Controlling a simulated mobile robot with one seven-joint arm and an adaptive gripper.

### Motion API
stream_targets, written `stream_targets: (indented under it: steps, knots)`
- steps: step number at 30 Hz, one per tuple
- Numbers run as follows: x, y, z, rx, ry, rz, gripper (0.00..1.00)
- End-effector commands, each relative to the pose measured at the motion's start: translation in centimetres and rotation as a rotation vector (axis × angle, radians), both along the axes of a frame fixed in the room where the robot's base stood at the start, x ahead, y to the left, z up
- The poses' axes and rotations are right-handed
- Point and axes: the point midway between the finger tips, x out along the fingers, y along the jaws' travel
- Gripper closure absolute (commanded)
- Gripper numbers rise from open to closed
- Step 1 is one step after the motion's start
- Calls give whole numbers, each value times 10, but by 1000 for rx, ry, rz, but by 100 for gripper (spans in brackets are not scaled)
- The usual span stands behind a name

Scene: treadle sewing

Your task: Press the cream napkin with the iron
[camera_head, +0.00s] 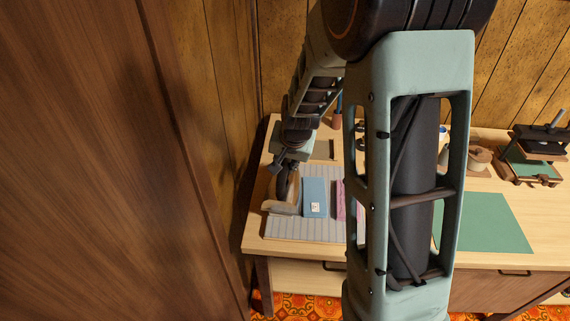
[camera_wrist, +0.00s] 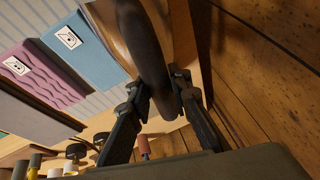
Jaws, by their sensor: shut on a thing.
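My gripper (camera_head: 286,168) is at the left of the table and is shut on the dark handle of the iron (camera_head: 284,187). In the wrist view the fingers of my gripper (camera_wrist: 160,97) close on both sides of the curved iron handle (camera_wrist: 154,65). A small pale patch (camera_head: 283,209) shows just below the iron, on the grey striped mat (camera_head: 300,230). It may be the cream napkin, mostly hidden; I cannot tell whether the iron touches it.
A blue folded cloth (camera_head: 314,196) with a white label lies right of the iron, and a pink one (camera_head: 340,202) beyond it. A green mat (camera_head: 485,222) lies further right. Wood panelling (camera_head: 225,130) stands close on the left. My arm hides the table's middle.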

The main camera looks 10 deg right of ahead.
Motion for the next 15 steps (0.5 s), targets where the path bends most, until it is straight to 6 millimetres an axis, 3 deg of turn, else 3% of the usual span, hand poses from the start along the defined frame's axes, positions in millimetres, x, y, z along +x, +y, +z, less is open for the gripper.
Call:
stream_targets:
  steps: [15]
  knots:
    - [2, 0, -2, 0, -7, 0, 100]
